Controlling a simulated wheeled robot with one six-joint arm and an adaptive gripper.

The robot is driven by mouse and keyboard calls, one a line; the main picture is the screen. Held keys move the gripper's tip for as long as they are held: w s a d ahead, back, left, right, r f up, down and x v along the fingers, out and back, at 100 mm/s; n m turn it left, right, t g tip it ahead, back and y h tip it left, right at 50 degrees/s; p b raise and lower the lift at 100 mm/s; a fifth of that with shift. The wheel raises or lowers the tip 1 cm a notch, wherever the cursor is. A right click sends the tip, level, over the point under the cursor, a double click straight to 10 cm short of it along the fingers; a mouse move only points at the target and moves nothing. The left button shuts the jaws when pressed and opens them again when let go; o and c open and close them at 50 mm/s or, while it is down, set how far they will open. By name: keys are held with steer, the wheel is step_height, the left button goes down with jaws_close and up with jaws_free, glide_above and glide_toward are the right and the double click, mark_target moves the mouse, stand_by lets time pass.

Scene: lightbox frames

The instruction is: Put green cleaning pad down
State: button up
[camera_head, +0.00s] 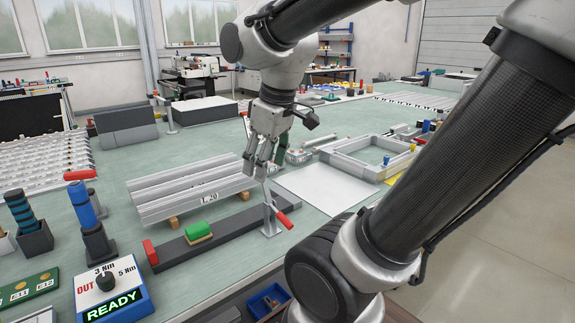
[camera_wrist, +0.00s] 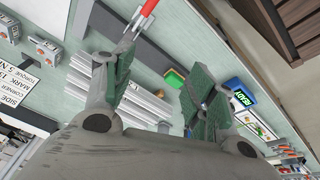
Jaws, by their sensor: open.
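The green cleaning pad (camera_head: 198,231), with a yellow underside, lies on a long dark grey bar (camera_head: 225,231) on the bench. The pad also shows between my fingers in the wrist view (camera_wrist: 175,78), well beyond the fingertips. My gripper (camera_head: 261,172) is open and empty, with its fingers pointing down. It hangs above the bench, up and to the right of the pad and apart from it. In the wrist view its fingers are spread wide (camera_wrist: 162,82).
A clamp with a red handle (camera_head: 284,219) stands at the bar's right end, below my gripper. Silver profiles (camera_head: 180,195) lie behind the bar. A torque box reading READY (camera_head: 112,296) is at the front left. A white sheet (camera_head: 325,188) lies on the right.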

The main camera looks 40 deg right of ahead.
steer(key=s+m, duration=0.1)
steer(key=s+d+m, duration=0.1)
steer(key=s+m, duration=0.1)
steer(key=s+d+m+t, duration=0.1)
steer(key=s, duration=0.1)
steer(key=shift+d+m, duration=0.15)
steer(key=shift+m, duration=0.15)
steer(key=shift+o, duration=0.4)
stand_by(0.5)
